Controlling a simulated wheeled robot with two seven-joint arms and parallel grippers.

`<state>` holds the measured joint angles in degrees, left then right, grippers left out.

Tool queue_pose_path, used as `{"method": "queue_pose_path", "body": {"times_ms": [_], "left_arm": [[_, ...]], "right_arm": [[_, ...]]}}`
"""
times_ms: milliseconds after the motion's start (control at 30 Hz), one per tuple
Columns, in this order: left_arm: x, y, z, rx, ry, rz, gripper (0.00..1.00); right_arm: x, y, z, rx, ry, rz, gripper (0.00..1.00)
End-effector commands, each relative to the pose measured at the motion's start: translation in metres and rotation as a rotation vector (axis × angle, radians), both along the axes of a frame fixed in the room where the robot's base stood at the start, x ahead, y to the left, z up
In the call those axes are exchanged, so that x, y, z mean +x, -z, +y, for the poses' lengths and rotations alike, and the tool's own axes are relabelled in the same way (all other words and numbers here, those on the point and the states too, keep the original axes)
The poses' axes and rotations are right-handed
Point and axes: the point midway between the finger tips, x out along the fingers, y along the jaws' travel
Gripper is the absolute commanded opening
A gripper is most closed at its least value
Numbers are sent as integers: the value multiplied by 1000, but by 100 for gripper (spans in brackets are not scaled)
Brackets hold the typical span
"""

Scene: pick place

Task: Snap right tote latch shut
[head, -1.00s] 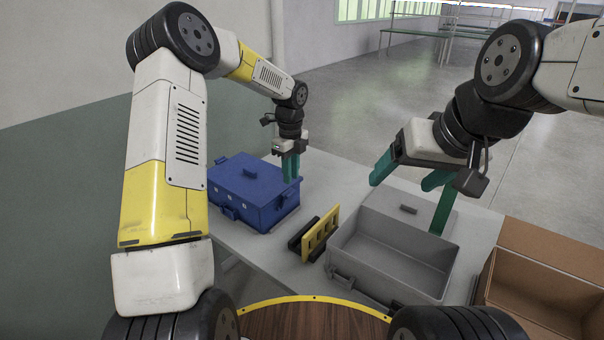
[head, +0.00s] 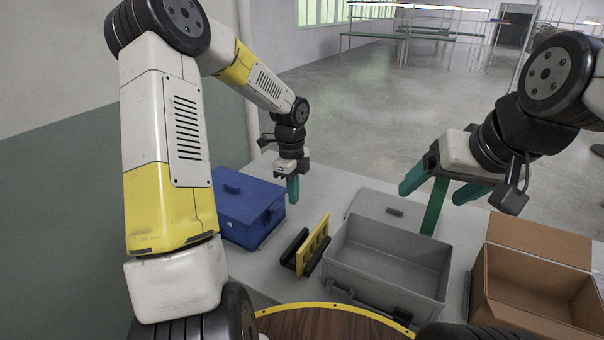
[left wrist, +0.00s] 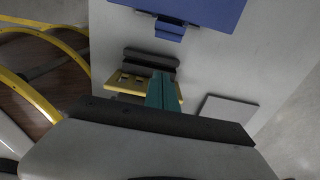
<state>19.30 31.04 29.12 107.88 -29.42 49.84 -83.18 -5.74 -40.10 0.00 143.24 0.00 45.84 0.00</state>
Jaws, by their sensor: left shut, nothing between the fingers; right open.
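A blue tote (head: 240,218) with its lid on stands at the left of the table, partly hidden by my left arm. A small latch (head: 276,214) shows on its right side. Its edge and a blue latch or handle (left wrist: 169,31) also show at the top of the left wrist view. My left gripper (head: 293,190) is shut and empty, pointing down just beyond the tote's right end; I cannot tell whether it touches. My right gripper (head: 440,194) is open and empty above the back of an open grey tote (head: 385,268).
A yellow slotted piece (head: 313,243) and black pieces (head: 292,247) stand between the totes. A grey lid (head: 380,208) lies behind the grey tote. An open cardboard box (head: 530,295) is at the right. Bare table (head: 318,185) lies behind the yellow piece.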

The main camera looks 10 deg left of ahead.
Motion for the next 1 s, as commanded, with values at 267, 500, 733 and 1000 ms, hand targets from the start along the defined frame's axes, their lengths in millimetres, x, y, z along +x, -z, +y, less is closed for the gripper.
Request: {"method": "queue_pose_path", "body": {"times_ms": [267,500,733,1000], "left_arm": [[7,36,19,0,-4,0,0],[13,40,35,0,-1,-1,0],[13,40,35,0,0,-1,0],[18,34,49,2,-3,-2,0]], "right_arm": [[0,0,0,0,0,0,78],[0,0,0,0,0,0,78],[0,0,0,0,0,0,78],[0,0,0,0,0,0,78]]}}
